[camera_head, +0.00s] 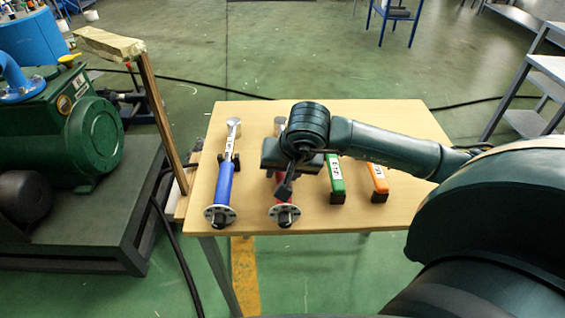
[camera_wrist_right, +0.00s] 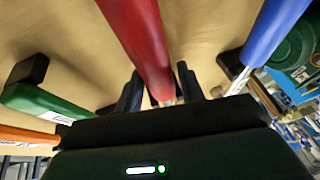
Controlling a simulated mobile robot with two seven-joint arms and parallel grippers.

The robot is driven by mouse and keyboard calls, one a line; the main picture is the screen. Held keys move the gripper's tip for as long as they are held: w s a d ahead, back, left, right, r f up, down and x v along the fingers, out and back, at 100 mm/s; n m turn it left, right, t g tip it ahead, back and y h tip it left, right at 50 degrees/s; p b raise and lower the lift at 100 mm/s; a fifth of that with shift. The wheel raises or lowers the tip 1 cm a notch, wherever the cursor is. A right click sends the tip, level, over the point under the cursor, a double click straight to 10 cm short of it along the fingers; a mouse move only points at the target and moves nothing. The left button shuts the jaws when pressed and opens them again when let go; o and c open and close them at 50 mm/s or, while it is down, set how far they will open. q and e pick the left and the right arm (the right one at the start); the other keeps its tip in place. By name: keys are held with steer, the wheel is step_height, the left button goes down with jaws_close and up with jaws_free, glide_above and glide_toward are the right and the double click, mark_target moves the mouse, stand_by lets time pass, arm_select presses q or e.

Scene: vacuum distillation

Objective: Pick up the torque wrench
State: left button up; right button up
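Two long wrenches with round disc ends lie on the wooden table (camera_head: 405,222) in the head view. One has a red handle (camera_head: 275,198), the other a blue handle (camera_head: 224,187). I cannot tell from a label which is the torque wrench. My right gripper (camera_head: 291,165) is over the middle of the red wrench and hides part of it. In the right wrist view, its two dark fingers stand apart on either side of the red handle (camera_wrist_right: 140,35), with visible gaps. The right gripper looks open. My left gripper is not in view.
A green-handled tool (camera_head: 336,177) and an orange-handled tool (camera_head: 377,178) lie right of the red wrench. A green pump (camera_head: 85,135) on a dark stand and a wooden post (camera_head: 160,120) stand left of the table. The table's front right is clear.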

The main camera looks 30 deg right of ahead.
steer(key=shift+w+f, duration=0.1)
steer(key=shift+f, duration=0.15)
steer(key=shift+c, duration=0.6)
jaws_close()
steer(key=shift+w+r, duration=0.1)
steer(key=shift+r, duration=0.15)
